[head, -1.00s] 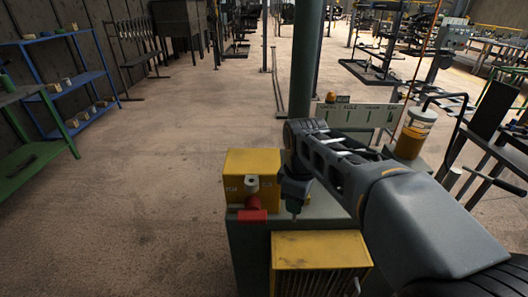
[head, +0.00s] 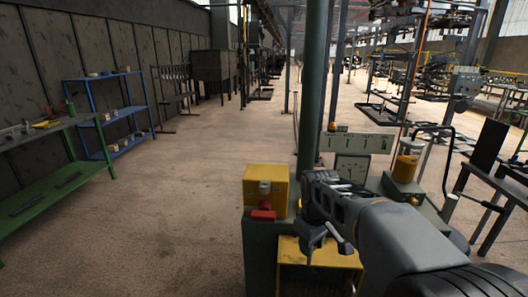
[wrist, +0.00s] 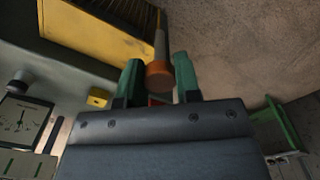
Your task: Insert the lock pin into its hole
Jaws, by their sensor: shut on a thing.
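My gripper (wrist: 158,78) shows in the wrist view with two green fingers, shut on the lock pin. The lock pin has a round orange-brown end (wrist: 160,76) between the fingers and a grey shaft (wrist: 160,43) pointing away from them. The pin is too small to make out in the head view. I cannot make out its hole in either view.
A lower yellow housing (head: 312,257) sits below my gripper; its slatted side (wrist: 100,28) shows in the wrist view. A gauge panel (head: 352,169) and an amber jar (head: 405,163) stand behind my arm. A green bench (head: 62,185) is at left. The floor between is clear.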

